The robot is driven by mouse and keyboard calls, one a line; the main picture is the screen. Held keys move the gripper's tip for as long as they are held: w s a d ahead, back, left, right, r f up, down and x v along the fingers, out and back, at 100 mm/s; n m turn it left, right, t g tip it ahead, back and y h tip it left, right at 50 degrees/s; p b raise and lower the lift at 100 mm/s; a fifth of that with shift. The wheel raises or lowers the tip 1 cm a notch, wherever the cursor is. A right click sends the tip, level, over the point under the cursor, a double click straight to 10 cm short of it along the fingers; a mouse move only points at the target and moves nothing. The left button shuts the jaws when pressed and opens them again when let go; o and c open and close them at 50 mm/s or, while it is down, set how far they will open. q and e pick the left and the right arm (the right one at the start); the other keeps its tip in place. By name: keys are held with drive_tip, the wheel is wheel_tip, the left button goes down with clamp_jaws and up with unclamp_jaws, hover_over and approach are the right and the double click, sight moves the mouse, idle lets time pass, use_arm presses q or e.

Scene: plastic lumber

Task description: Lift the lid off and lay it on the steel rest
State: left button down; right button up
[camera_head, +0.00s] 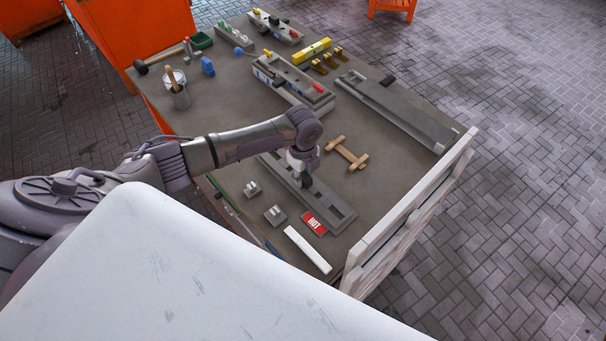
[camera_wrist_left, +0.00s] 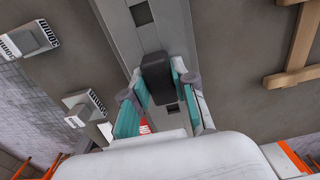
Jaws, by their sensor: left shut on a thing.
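A long grey slotted piece (camera_head: 336,211) lies near the front of the table, with a black knob (camera_wrist_left: 158,78) on it; it appears to be the lid. My left gripper (camera_head: 305,174) reaches down over it. In the left wrist view the teal-padded fingers of my left gripper (camera_wrist_left: 164,98) are shut on the black knob. I cannot tell whether the lid is raised from what lies under it. A long grey trough (camera_head: 400,112) at the right may be the steel rest, but I cannot tell for sure. My right gripper is not in view.
A wooden H-shaped piece (camera_head: 346,153) lies close right of my gripper. A red HOT sign (camera_head: 314,222), a white bar (camera_head: 307,250) and small grey blocks (camera_head: 275,215) lie in front. A slatted white panel (camera_head: 410,215) borders the right side. Bare tabletop (camera_head: 235,105) lies behind my arm.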

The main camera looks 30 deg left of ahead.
use_arm(q)
drive_tip(key=shift+c, duration=2.2)
unclamp_jaws()
drive_tip(key=shift+f, duration=0.1)
wheel_tip(320, 180, up, 3)
drive_tip(key=p, duration=0.2)
drive_tip(key=shift+f+p, duration=0.1)
drive_tip(key=shift+p, duration=0.2)
drive_tip(key=shift+r+p, duration=0.9)
drive_tip(key=shift+r, duration=1.25)
